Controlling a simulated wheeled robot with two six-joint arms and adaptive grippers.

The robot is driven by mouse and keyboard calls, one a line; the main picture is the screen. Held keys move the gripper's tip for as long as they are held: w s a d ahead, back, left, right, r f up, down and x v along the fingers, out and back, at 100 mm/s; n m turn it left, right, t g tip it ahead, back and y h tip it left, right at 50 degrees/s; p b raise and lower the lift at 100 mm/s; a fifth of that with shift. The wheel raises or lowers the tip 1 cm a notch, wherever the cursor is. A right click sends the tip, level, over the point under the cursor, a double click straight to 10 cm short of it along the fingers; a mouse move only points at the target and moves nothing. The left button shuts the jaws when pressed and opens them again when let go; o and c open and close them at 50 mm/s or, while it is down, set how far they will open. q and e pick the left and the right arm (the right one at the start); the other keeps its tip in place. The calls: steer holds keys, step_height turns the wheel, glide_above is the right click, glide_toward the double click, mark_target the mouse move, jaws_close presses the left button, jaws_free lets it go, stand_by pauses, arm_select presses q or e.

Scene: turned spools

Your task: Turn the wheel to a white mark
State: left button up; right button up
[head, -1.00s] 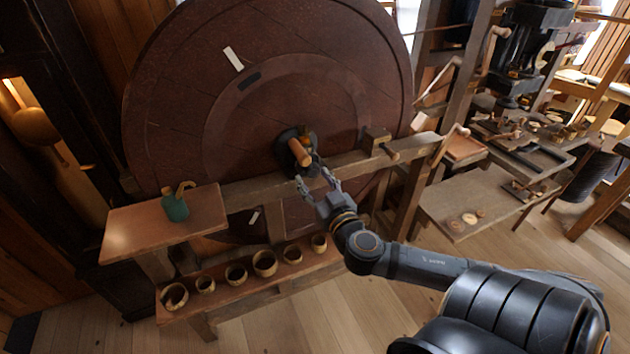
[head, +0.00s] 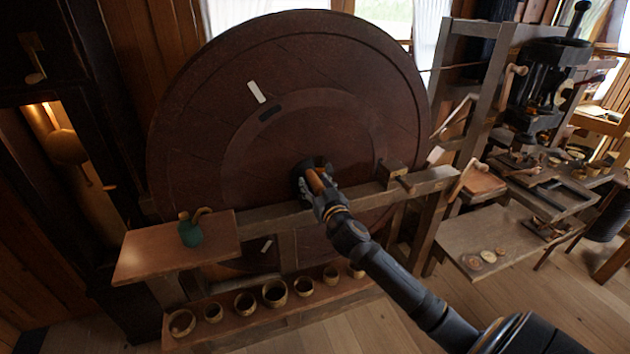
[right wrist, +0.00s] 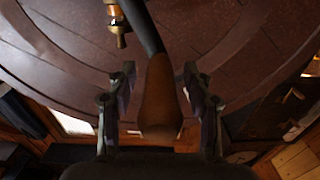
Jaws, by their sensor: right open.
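The large dark red-brown wheel (head: 350,75) stands upright behind a wooden beam. A white mark (head: 257,92) is on its upper left face, just above a short black mark (head: 270,113). A wooden handle (head: 315,181) sticks out near the wheel's hub. My right gripper (head: 325,197) is at this handle and partly covers it. In the right wrist view, the handle (right wrist: 160,98) lies between the two open fingers of my right gripper (right wrist: 160,105), with gaps on both sides. My left gripper is out of view.
A wooden shelf (head: 150,255) at left carries a green oil can (head: 190,233). Several round wooden cups stand on a low bench (head: 220,333). A wooden block (head: 391,170) sits on the beam (head: 275,216) right of the handle. A workbench (head: 475,235) stands at right.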

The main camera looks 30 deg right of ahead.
steer(key=shift+w, duration=0.1)
jaws_close()
stand_by(0.3)
steer(key=shift+f, duration=0.1)
